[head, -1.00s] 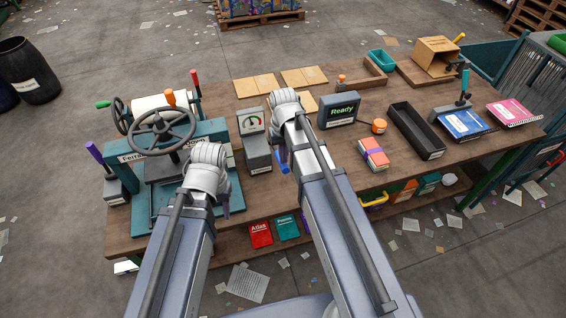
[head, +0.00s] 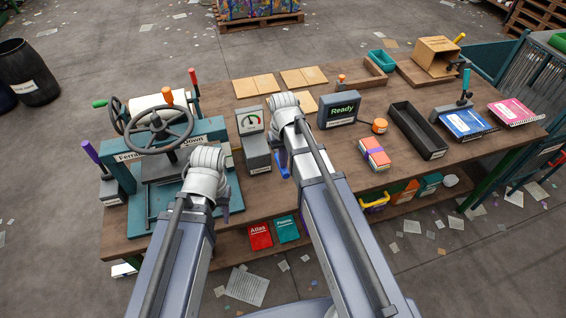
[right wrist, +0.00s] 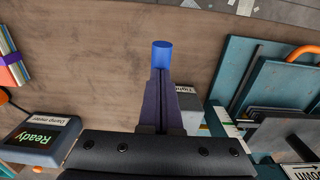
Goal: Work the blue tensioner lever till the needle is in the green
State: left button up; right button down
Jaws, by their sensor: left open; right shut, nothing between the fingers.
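The tensioner is a grey box with a dial (head: 251,121), left of centre on the bench. The dial has a green part; its needle is too small to read. The blue lever (head: 282,164) shows beside my right wrist in the head view. In the right wrist view its round blue end (right wrist: 162,54) is just beyond my right fingertips. My right gripper (right wrist: 160,74) is shut and empty, its tips at or close against the lever; contact is unclear. My left gripper (head: 225,206) is open and empty over the front of the teal press, its fingers mostly hidden by the wrist.
The teal press with a handwheel (head: 160,130) stands to the left. A Ready display (head: 343,110) is close right of my right arm. Strapped books (head: 374,153) and a black tray (head: 418,130) lie further right. Bare bench lies between the display and the books.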

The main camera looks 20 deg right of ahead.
jog(key=shift+f+b, duration=0.9)
jog(key=shift+f, duration=0.1)
notch_tip(320, 180, up, 10)
jog(key=p, duration=1)
dwell(0.6)
jog(key=s+a+f+n+h+b, duration=0.1)
jog(key=s+a+f+n+b, duration=0.2)
jog(key=s+a, duration=0.7)
jog(key=s+f+b, duration=0.2)
jog(key=s, duration=0.2)
jog(key=shift+s+a+f+b, duration=0.15)
jog(key=shift+a+f+b, duration=0.1)
jog(key=shift+f+b, duration=0.1)
